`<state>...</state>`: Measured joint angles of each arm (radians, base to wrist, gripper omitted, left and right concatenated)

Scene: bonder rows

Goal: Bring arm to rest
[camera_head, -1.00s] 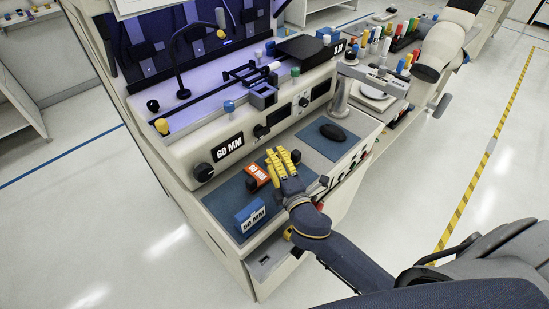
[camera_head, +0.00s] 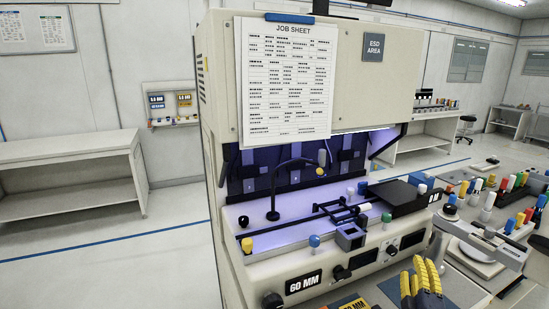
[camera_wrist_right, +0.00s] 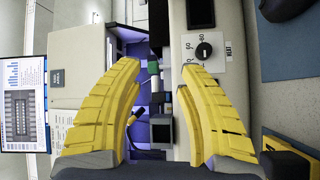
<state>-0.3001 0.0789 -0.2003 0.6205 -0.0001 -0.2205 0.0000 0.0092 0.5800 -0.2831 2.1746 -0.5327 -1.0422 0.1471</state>
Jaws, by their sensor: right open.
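My right gripper (camera_head: 422,281) shows at the bottom of the head view, its yellow fingers pointing up in front of the bonder's front panel. In the right wrist view the same gripper (camera_wrist_right: 160,100) has its two fingers wide apart with nothing held between them. The bonder (camera_head: 375,262) stands behind it, and the bonder's pale housing (camera_wrist_right: 85,75) shows past the fingers in the wrist view.
The bonder carries a 60 MM label (camera_head: 303,282), a job sheet (camera_head: 290,75) and a black box (camera_head: 405,197). Several coloured-topped pegs crowd the right side. Floor (camera_head: 110,270) is clear at left.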

